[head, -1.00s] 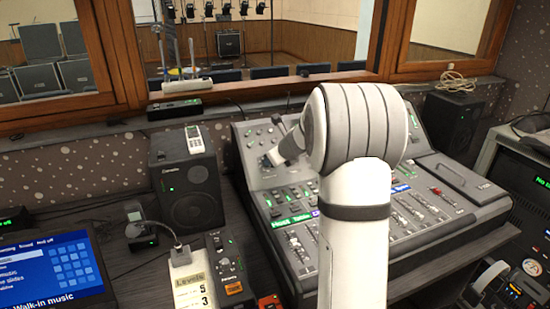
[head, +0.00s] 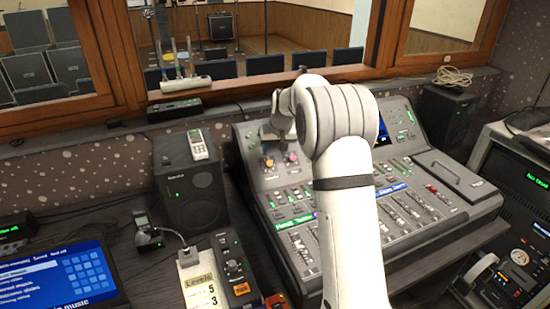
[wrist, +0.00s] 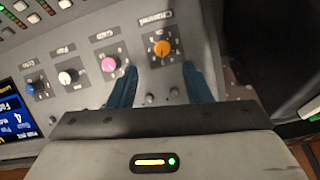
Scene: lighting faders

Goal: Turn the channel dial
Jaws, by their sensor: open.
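The channel dial (wrist: 162,48) is an orange knob under a "Channel" label on the grey console panel. My gripper (wrist: 160,70) is open and empty in the wrist view. Its two blue fingers point at the panel, with the dial between their lines and just beyond their tips. I see no contact with it. In the head view an orange dial (head: 268,162) shows on the console's left upper panel, just below my wrist. My fingers cannot be made out there.
A pink gain knob (wrist: 109,64) sits close beside my left finger, with a white pan knob (wrist: 68,77) and a blue knob (wrist: 38,88) further left. The mixing console (head: 450,215) has several faders. A black speaker (head: 190,185) stands to its left.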

